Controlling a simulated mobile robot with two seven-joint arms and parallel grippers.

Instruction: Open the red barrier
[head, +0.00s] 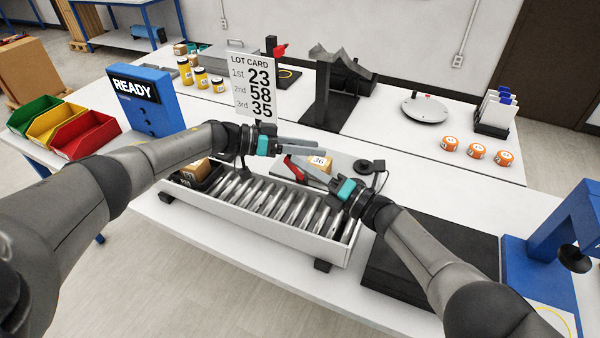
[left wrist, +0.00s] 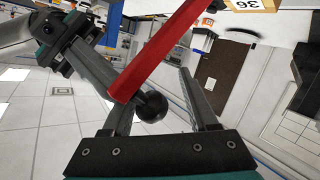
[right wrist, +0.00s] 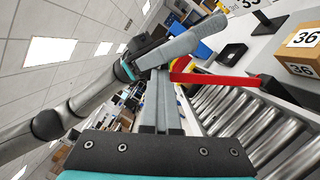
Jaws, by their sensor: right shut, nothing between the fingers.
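The red barrier (head: 293,170) is a slim red bar at the far side of the roller conveyor (head: 262,207). In the left wrist view the bar (left wrist: 168,50) runs diagonally, with a round black knob (left wrist: 151,106) near its lower end. My left gripper (head: 319,147) is above the conveyor's far side, its fingers apart on either side of the knob; I cannot tell whether they touch it. My right gripper (head: 296,163) is shut and empty close to the barrier. In the right wrist view the bar (right wrist: 215,78) passes close by its fingertips; contact is unclear.
A box marked 36 (head: 319,164) sits beyond the rollers, and another box (head: 195,173) is at the conveyor's left end. The lot card (head: 252,86) stands behind my left gripper. A blue READY panel (head: 143,100) is at left, and a black plate (head: 420,250) lies at right.

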